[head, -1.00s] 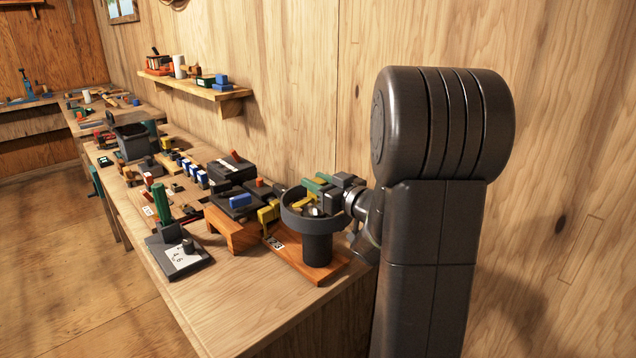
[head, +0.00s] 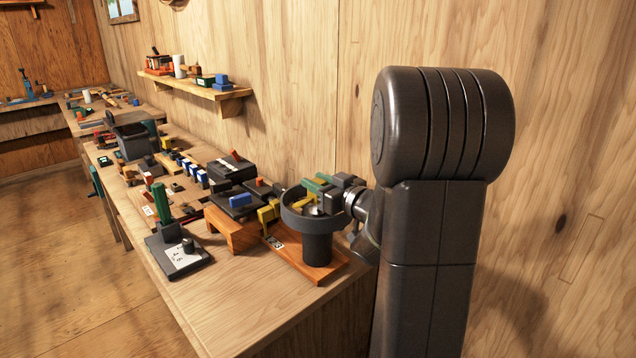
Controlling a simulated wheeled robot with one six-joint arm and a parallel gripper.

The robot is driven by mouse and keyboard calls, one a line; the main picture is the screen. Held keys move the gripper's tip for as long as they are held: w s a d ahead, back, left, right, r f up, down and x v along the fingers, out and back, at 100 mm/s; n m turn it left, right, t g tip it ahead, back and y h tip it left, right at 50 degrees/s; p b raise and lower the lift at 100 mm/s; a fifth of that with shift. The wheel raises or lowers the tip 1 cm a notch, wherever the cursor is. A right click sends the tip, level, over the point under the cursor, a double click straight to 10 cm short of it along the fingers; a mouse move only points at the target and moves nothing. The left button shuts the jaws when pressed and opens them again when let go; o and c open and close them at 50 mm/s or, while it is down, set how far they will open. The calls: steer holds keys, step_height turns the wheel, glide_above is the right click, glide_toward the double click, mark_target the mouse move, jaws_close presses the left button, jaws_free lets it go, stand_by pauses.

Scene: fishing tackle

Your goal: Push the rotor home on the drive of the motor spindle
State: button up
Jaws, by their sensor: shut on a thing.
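The motor housing (head: 317,246) is a dark round pot with a wide rim, upright on an orange-brown wooden board near the bench's right end. My gripper (head: 318,193) reaches in from the right over its open top. It is shut on the rotor, low over or inside the rim. Yellow, green and bright metal parts show there, but I cannot tell the rotor's outline from the jaws. The spindle's drive is hidden by the rim and gripper, so the rotor's seating cannot be seen.
A wooden stand (head: 232,232) with dark and blue blocks is close left of the housing. A dark base with a green post (head: 160,205) stands farther left. Several small items crowd the bench behind. The front bench strip (head: 245,300) is clear. The plank wall is close behind my arm.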

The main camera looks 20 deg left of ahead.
steer(key=shift+f+b, duration=0.9)
steer(key=shift+f, duration=0.25)
steer(key=o, duration=1.1)
steer(key=v, duration=1.4)
steer(key=shift+a+r, duration=0.1)
steer(key=x, duration=1.3)
steer(key=shift+w+a, duration=0.1)
steer(key=shift+a, duration=0.05)
steer(key=shift+w+a, duration=0.1)
steer(key=shift+a, duration=0.15)
